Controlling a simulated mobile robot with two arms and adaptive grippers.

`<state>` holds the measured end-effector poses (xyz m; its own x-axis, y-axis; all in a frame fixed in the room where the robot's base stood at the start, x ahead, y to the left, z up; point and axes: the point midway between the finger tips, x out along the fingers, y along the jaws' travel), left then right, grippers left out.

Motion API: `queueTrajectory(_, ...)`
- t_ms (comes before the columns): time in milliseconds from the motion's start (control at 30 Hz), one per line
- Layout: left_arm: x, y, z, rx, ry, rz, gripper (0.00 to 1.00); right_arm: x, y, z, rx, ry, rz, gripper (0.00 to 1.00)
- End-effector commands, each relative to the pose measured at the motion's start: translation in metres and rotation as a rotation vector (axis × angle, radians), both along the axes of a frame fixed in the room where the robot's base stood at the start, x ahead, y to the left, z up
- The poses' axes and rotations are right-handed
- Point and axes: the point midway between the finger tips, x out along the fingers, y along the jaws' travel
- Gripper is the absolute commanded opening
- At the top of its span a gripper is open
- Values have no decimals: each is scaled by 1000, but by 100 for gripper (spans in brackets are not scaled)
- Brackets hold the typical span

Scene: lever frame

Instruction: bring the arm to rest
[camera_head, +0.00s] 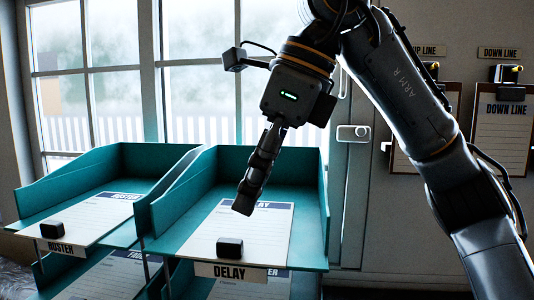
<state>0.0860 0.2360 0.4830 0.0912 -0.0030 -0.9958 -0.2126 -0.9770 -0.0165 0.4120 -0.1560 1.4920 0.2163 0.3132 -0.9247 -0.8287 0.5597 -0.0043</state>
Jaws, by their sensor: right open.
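My right arm (400,90) comes in from the right and bends down at the wrist. Its gripper (243,208) points downward over the teal tray marked DELAY (312,238). The fingers are seen nearly edge-on and the gap between them is hard to see. Nothing shows held in them. The fingertips overlap the DELAY sheet (270,235) in the picture; I cannot tell how far above it they are. My left gripper is not in view.
A black block (230,247) lies on the DELAY sheet's front edge, another (52,230) on the ROSTER sheet (90,222) at left. Lower trays stand beneath. Behind are a window (110,70), a grey cabinet (352,200) and a DOWN LINE clipboard (500,130).

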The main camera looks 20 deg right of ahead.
Motion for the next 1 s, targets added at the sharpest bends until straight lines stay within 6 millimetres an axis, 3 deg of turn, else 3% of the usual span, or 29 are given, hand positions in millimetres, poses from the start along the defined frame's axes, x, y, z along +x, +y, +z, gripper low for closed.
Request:
queueTrajectory(100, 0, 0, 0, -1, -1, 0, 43, -5, -7, 19, 3, -6, -6, 43)
queueTrajectory(300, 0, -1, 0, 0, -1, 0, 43, -9, -13, 36, 2, -3, -3, 43)
queueTrajectory(700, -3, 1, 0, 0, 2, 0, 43, -10, -15, 40, 3, 1, -1, 43)
queueTrajectory(867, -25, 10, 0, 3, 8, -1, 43, -27, -8, 36, 6, 9, -1, 43)
queueTrajectory(1000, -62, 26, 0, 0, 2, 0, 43, -69, 10, 38, 5, 4, 0, 43)
